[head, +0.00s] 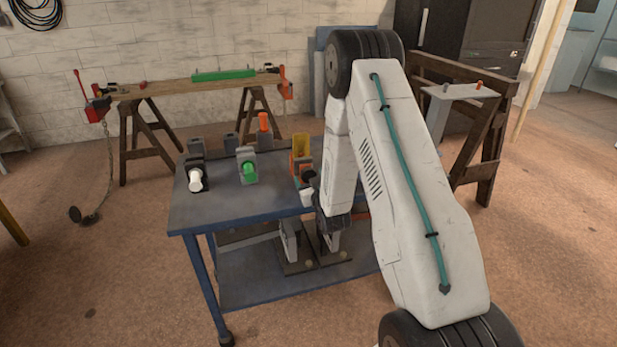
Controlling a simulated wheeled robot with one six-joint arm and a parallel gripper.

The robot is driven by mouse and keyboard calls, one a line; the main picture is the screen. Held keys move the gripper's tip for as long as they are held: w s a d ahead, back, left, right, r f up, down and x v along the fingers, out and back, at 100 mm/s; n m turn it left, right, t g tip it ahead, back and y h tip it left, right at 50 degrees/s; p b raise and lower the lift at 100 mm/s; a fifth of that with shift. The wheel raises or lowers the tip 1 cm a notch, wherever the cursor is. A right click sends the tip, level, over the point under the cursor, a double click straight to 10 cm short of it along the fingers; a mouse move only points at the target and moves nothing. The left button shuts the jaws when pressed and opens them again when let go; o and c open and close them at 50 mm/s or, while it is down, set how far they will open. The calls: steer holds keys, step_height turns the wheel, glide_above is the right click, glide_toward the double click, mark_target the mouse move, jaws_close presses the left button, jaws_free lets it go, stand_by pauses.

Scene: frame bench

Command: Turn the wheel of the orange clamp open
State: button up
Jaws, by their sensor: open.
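The orange clamp (295,169) stands on the blue-grey bench, at the right of a row of three clamps. It has an orange body and a yellow upright part on top. The clamp's wheel is hidden behind my gripper and wrist.
A clamp with a green wheel (249,169) and one with a white wheel (195,179) stand to the left. An orange-topped grey block (264,124) is behind. The bench top (230,208) is bare in front. Wooden trestles (143,142) stand beyond.

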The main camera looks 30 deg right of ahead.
steer(key=v, duration=0.6)
steer(key=shift+s, duration=0.1)
